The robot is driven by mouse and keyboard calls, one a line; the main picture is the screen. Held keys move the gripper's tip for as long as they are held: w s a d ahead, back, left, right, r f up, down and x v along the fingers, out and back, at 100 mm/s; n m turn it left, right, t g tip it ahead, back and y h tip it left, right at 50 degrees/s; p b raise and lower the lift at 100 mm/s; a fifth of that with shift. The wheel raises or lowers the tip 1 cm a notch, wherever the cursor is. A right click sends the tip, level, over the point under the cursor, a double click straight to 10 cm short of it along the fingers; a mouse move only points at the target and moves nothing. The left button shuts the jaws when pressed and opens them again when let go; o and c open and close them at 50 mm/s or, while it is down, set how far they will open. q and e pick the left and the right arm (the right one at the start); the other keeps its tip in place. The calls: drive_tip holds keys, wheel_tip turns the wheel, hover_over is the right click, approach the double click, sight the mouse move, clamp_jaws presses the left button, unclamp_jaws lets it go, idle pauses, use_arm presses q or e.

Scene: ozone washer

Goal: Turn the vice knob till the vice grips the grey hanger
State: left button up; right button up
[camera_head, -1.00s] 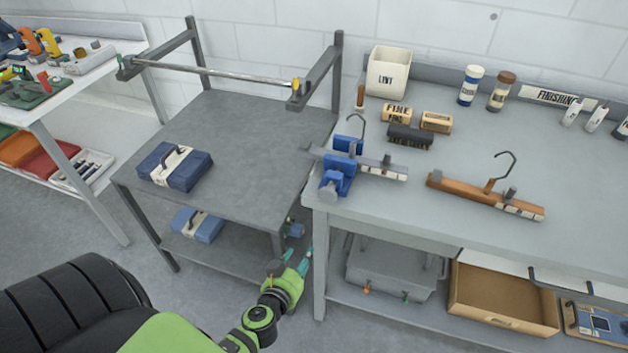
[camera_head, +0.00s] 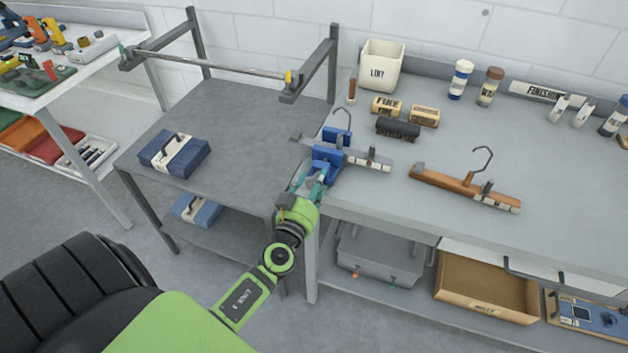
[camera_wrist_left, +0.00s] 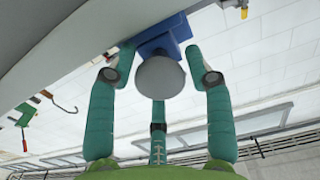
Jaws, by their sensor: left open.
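The blue vice (camera_head: 327,157) stands at the left edge of the workbench, and the grey hanger (camera_head: 372,161) lies across it with its hook up. Whether the jaws touch the hanger cannot be told. My left gripper (camera_head: 313,184) is at the near side of the vice and covers the knob in the head view. In the left wrist view the round grey vice knob (camera_wrist_left: 159,77) faces the camera, with the blue vice (camera_wrist_left: 161,39) behind it. My open teal fingers stand around the knob, apart from it on both sides. My right gripper is not in view.
A brown hanger (camera_head: 465,187) lies right of the vice on the workbench (camera_head: 560,215). Blocks and a dark brush (camera_head: 398,128) lie behind the vice. A low grey cart (camera_head: 235,135) with a rail stands left, bearing a blue case (camera_head: 174,155).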

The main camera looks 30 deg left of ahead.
use_arm(q)
drive_tip(key=c, duration=0.9)
drive_tip(key=shift+f+m, duration=0.1)
drive_tip(key=shift+m, duration=0.2)
